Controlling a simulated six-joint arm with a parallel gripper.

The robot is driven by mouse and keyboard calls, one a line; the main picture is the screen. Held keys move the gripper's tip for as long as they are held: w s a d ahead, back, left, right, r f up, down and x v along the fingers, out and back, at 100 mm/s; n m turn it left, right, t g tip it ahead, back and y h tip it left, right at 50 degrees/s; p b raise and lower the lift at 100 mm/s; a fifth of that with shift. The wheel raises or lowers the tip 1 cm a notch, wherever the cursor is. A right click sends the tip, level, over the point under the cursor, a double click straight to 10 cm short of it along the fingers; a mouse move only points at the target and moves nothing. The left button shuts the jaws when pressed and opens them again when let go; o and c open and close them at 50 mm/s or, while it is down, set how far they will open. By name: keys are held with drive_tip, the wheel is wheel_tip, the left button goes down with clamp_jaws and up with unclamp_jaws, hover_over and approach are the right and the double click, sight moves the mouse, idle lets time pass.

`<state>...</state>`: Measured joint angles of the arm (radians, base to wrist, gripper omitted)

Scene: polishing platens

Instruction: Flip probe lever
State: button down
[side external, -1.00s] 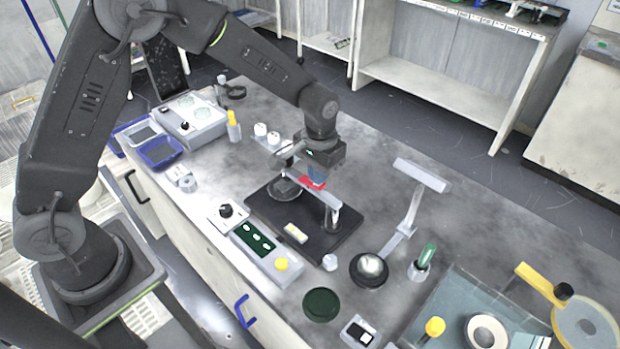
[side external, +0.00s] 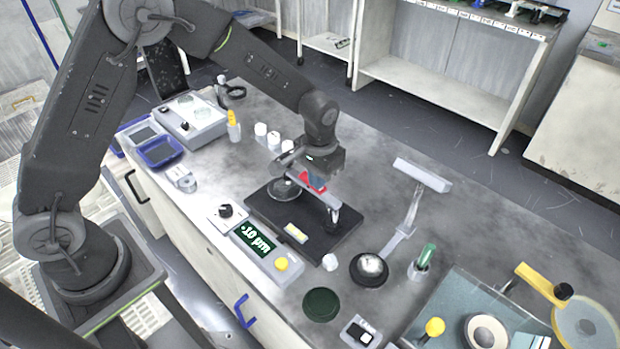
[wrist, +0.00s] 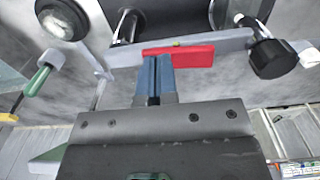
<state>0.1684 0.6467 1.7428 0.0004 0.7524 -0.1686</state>
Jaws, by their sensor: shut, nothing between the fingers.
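The probe lever is a red bar (side external: 311,181) on a grey beam (side external: 327,198) above a black base plate (side external: 272,209). In the wrist view the red lever (wrist: 188,57) lies along the beam, right beside my blue fingertips. My gripper (wrist: 154,70) is shut and holds nothing. Its fingertips are at the lever's left end there; I cannot tell whether they touch it. In the side view my wrist partly hides the gripper and the beam.
A black knob (wrist: 272,57) is at the beam's right end in the wrist view. A yellow button (side external: 281,264) is on the readout box. A T-shaped grey stand (side external: 408,215) and a green-handled tool (side external: 426,256) stand to the right.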

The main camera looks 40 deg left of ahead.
drive_tip(key=shift+r, duration=3.55)
drive_tip(key=s+a+r+t, duration=0.2)
drive_tip(key=s+a+r, duration=0.1)
drive_tip(key=s+r, duration=0.45)
drive_tip(key=s+a+r+t, duration=0.2)
drive_tip(key=s+a+r, duration=0.1)
drive_tip(key=s+r, duration=0.45)
drive_tip(key=s+a+t, duration=0.1)
drive_tip(key=s, duration=0.7)
drive_tip(key=shift+s+a+t, duration=0.25)
drive_tip(key=shift+s+t, duration=0.05)
drive_tip(key=shift+s, duration=0.05)
